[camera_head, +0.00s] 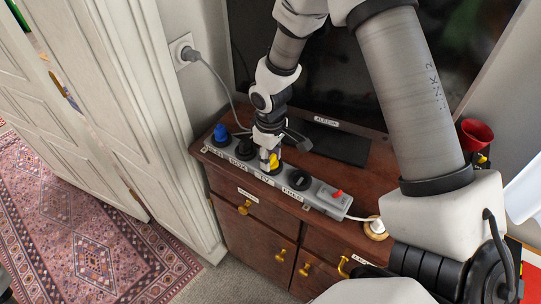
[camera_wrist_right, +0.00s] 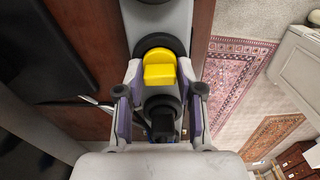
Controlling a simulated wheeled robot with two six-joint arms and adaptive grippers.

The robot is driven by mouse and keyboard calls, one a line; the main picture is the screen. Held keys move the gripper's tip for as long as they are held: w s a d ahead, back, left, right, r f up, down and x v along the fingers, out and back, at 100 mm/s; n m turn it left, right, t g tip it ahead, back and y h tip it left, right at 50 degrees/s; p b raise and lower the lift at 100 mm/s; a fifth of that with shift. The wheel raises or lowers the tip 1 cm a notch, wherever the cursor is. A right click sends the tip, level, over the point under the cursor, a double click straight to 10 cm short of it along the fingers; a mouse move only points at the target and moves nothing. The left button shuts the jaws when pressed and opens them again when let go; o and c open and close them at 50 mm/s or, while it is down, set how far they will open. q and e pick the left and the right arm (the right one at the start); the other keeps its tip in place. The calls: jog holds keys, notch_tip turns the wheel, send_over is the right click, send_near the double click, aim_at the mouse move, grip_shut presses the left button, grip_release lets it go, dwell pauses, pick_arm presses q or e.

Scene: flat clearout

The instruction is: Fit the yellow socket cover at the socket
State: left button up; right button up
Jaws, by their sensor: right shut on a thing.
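The yellow socket cover (camera_wrist_right: 160,72) is between the fingertips of my right gripper (camera_wrist_right: 160,84), which is shut on it. In the head view the cover (camera_head: 274,160) shows beside the right gripper (camera_head: 267,157), low over the grey power strip (camera_head: 317,197). It lines up with the dark round socket (camera_wrist_right: 151,43) by the label that seems to read TV. I cannot tell whether it is seated or just above. The socket by the label FREE (camera_head: 298,180) is empty.
A blue plug (camera_head: 220,133) and a black plug (camera_head: 244,149) stand in the strip left of the gripper. A red switch (camera_head: 338,193) is at its right. A black box (camera_head: 343,143) lies behind on the wooden cabinet (camera_head: 257,223). A red cup-shaped thing (camera_head: 475,134) stands right.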

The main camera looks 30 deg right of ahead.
jog(key=o, duration=0.9)
jog(key=shift+r, duration=0.1)
notch_tip(320, 180, up, 12)
jog(key=shift+f, duration=0.1)
